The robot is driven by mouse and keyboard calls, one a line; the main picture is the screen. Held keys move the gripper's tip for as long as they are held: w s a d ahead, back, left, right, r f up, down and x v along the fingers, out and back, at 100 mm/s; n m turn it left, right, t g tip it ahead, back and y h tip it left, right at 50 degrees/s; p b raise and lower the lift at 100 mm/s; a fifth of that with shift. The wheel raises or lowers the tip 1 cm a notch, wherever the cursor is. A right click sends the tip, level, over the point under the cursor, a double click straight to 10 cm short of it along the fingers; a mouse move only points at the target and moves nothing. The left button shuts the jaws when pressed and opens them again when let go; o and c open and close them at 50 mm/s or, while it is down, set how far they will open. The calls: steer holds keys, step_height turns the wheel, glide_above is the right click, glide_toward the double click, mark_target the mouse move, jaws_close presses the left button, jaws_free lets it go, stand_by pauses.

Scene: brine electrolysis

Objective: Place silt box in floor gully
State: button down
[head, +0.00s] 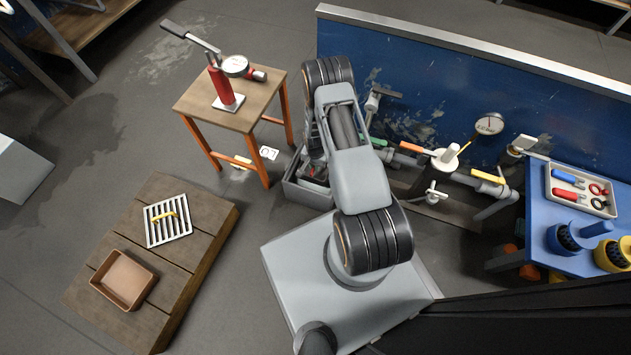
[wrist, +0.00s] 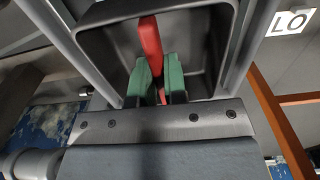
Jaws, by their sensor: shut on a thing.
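My gripper (wrist: 161,85), with green finger pads, is shut on an upright red handle (wrist: 150,42) in the wrist view. The handle stands in a dark grey open box (wrist: 205,45), which looks like the silt box. Lighter grey edges run outside this box on both sides. In the head view, a grey square-walled frame (head: 304,194), which looks like the floor gully, shows beside my arm. A bit of red shows inside it, and my arm hides much of it. I cannot tell how deep the box sits in the frame.
A low wooden platform (head: 205,262) at lower left bears a slatted grate (head: 166,230) with a yellow handle and an open brown tray (head: 125,280). A small table (head: 190,100) with a red pump stands behind. Pipes and valves (head: 440,165) lie right. Floor between platform and frame is clear.

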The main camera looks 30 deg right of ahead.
mark_target(315, 174)
steer(key=shift+f+b, duration=1.6)
steer(key=shift+f, duration=2.55)
steer(key=shift+f, duration=0.1)
steer(key=c, duration=1.2)
jaws_free()
steer(key=shift+o, duration=0.2)
